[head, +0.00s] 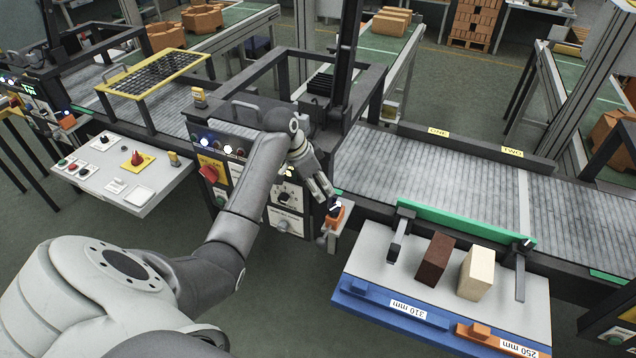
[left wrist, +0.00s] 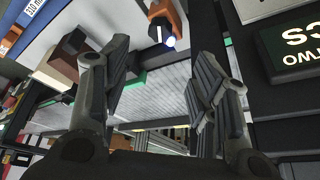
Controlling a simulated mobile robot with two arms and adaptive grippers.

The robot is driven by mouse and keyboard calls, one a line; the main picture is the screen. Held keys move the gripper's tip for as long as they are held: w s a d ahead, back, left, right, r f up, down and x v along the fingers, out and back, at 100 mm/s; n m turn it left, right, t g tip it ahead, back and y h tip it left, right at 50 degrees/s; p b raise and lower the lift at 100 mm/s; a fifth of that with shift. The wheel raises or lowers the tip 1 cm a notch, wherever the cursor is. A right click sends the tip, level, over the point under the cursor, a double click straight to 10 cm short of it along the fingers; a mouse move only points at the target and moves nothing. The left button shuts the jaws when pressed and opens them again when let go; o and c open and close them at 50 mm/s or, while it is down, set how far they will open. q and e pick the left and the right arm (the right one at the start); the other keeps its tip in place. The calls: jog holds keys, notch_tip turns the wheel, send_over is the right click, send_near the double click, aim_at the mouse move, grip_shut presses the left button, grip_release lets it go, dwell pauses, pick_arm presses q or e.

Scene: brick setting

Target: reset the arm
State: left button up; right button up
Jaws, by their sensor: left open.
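My left arm reaches in from the lower left in the head view. Its gripper (head: 324,188) is in front of the machine's control panel, close to an orange bracket with a dark knob (head: 335,212). In the left wrist view the two fingers of this gripper (left wrist: 160,90) stand wide apart with nothing between them. The dark knob with a white mark and a lit spot (left wrist: 162,33) shows beyond the fingers, and I cannot tell if anything touches it. My right gripper is in neither view.
A grey table (head: 372,265) at the lower right holds a dark brown brick (head: 435,258) and a cream brick (head: 476,273). A roller conveyor (head: 455,175) runs behind it. A panel with buttons (head: 112,183) stands left. Dark floor (head: 300,300) is open between arm and table.

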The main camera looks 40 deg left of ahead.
pick_arm(q)
jog(key=shift+f, duration=0.1)
jog(key=s+d+f+y, duration=0.2)
jog(key=s+d+f, duration=0.4)
jog(key=s+f, duration=0.15)
jog(key=s+d+r+n, duration=0.1)
jog(key=s+d, duration=0.4)
jog(key=s, duration=0.2)
jog(key=s+d+n, duration=0.2)
jog(key=s+d, duration=0.2)
jog(key=s, duration=0.4)
jog(key=s+d+r+n, duration=0.1)
jog(key=s+d, duration=0.4)
jog(key=s, duration=0.2)
notch_tip(320, 180, down, 34)
jog(key=s+g+b, duration=0.2)
jog(key=b, duration=0.6)
jog(key=s+a+f+b, duration=0.1)
jog(key=s+f+b, duration=0.2)
jog(key=s+f, duration=0.5)
jog(key=s+a+f+g+b, duration=0.1)
jog(key=s+a+f+b, duration=0.1)
jog(key=s+f, duration=0.7)
notch_tip(320, 180, down, 5)
jog(key=shift+f+m+b, duration=0.2)
jog(key=shift+m+b, duration=0.1)
jog(key=shift+b, duration=0.25)
